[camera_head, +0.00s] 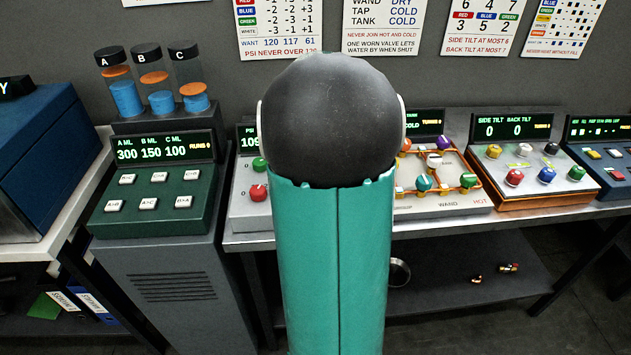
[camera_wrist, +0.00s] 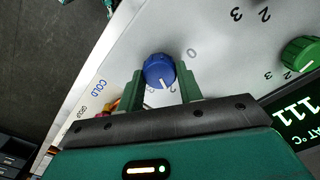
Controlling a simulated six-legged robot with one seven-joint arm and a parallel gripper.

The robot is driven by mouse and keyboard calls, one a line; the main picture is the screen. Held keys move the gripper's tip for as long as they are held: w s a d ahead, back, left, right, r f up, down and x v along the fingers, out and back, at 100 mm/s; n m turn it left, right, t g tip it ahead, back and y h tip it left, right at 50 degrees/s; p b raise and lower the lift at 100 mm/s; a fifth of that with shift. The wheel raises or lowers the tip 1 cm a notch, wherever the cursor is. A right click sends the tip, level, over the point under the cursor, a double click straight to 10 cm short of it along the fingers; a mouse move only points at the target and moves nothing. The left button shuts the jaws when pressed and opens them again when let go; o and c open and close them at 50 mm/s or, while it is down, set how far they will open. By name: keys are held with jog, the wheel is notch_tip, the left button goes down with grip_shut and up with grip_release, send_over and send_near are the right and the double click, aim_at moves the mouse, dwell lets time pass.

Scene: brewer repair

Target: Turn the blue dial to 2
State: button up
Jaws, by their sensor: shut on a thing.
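The blue dial (camera_wrist: 159,69) shows in the wrist view on a light grey panel (camera_wrist: 225,25). My gripper (camera_wrist: 160,76) has its two green fingers on either side of the dial and is shut on it. The dial's white pointer line faces the bottom of the picture, slightly right, toward the gripper body. A printed 0 lies at its upper right. Other digits near the dial are partly covered by the fingers, so I cannot tell which number the pointer meets. In the head view my arm hides this dial.
A green dial (camera_wrist: 301,53) and a display reading 111 (camera_wrist: 293,111) lie to the right in the wrist view. In the head view, a green knob (camera_head: 259,164) and red knob (camera_head: 258,192) sit left of my arm. A valve panel (camera_head: 445,203) and a tilt panel (camera_head: 541,197) stand right.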

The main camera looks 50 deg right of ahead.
dwell(0.3)
jog(key=o, duration=1)
jog(key=shift+r, duration=0.1)
notch_tip(320, 180, up, 14)
jog(key=shift+f, duration=0.2)
